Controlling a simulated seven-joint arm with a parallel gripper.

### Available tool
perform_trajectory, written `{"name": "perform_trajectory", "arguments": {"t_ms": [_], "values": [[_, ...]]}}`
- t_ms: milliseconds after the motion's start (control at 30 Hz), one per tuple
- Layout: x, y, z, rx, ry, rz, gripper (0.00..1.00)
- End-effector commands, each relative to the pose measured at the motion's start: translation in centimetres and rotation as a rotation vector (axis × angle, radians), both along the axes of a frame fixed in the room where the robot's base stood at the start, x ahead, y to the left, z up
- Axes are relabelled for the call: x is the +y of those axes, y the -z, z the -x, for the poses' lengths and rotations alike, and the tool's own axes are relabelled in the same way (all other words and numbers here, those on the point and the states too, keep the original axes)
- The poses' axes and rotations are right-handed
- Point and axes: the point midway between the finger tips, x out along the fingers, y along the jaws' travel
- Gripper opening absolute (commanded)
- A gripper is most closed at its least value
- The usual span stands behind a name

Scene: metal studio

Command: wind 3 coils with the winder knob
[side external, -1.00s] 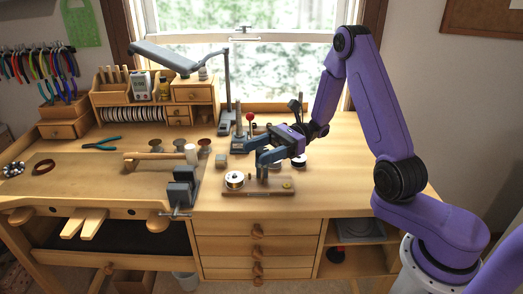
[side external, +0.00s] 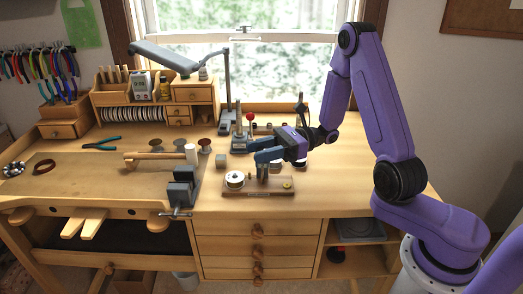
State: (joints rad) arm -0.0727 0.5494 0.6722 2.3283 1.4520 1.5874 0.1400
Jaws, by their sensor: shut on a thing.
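The winder is a low wooden board (side external: 258,194) near the front edge of the bench. A white-rimmed spool (side external: 235,180) sits at its left end and a small brass piece (side external: 287,185) at its right end. I cannot make out the crank or how many turns of wire are on the spool.
A dark vise (side external: 183,188) stands left of the winder. A small block (side external: 221,161), wooden spools (side external: 204,146) and a red-knobbed tool (side external: 250,118) stand behind it. The bench top right of the board is clear.

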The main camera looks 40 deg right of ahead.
Motion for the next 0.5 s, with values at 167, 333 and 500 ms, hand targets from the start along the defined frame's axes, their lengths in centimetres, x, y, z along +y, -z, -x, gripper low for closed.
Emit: {"name": "perform_trajectory", "arguments": {"t_ms": [167,333,500], "values": [[-0.03,0.01,0.07,0.004,0.152,0.0,0.09],[-0.04,0.01,0.03,0.003,0.261,0.0,0.09],[-0.04,0.01,0.03,0.002,0.356,-0.001,0.09]]}}
